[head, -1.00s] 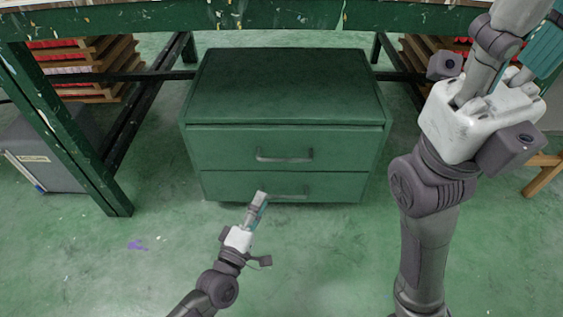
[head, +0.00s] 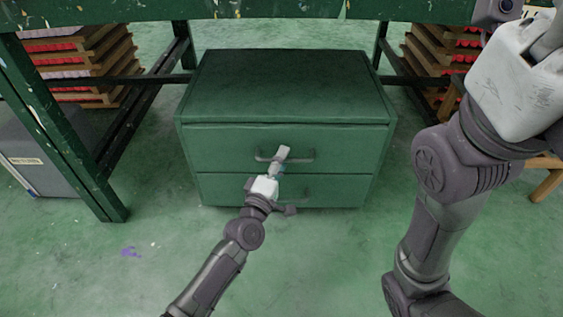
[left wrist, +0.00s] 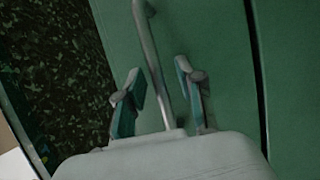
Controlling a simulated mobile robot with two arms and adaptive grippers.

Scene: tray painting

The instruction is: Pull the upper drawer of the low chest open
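The low green chest (head: 285,85) stands under the table. Its upper drawer (head: 220,145) looks shut in the head view, with a grey bar handle (head: 304,157) across its front. My left gripper (head: 281,154) is at the middle of this handle. In the left wrist view the handle bar (left wrist: 150,50) runs between the two spread fingers of the left gripper (left wrist: 160,98), with gaps at both sides. The lower drawer (head: 225,187) is shut; my left arm partly covers its handle. My right gripper's white body (head: 515,85) is at the upper right; its fingers cannot be made out.
A green table leg (head: 70,130) stands left of the chest, with a grey box (head: 40,160) beyond it. Stacked wooden trays (head: 85,65) are at the back left and more (head: 435,65) at the back right. The floor (head: 310,260) before the chest is clear.

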